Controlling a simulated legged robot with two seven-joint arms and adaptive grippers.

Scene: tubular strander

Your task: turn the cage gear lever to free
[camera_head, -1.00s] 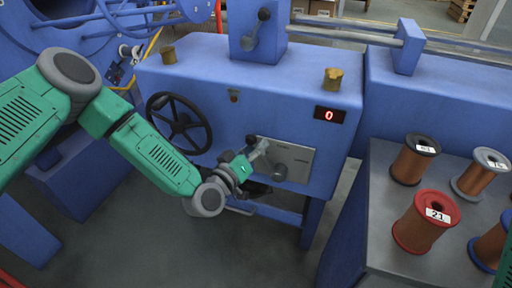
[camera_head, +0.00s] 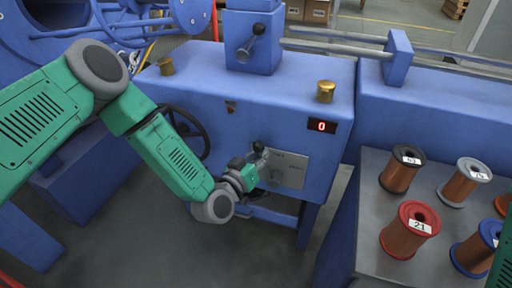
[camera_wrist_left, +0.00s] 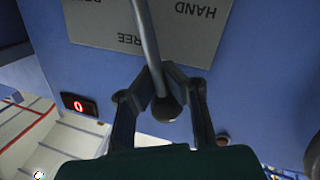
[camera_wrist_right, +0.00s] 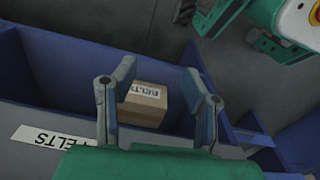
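The cage gear lever is a grey rod with a dark knob (camera_head: 259,146) on the plate (camera_head: 288,170) at the machine's front. In the left wrist view the rod runs down to the knob (camera_wrist_left: 167,106), crossing the plate between the upside-down words FREE and HAND. My left gripper (camera_wrist_left: 160,72) has its two fingers close on either side of the rod, just past the knob, and appears shut on it. The lever's base is hidden in the head view by my gripper. My right gripper (camera_wrist_right: 158,75) is open and empty, over a blue bin.
A black handwheel (camera_head: 188,132) is partly behind my left arm. Another lever (camera_head: 252,42) stands above on the machine. Several wire spools, one red (camera_head: 409,230), stand on a grey table. A BELTS box (camera_wrist_right: 143,104) lies in the bin.

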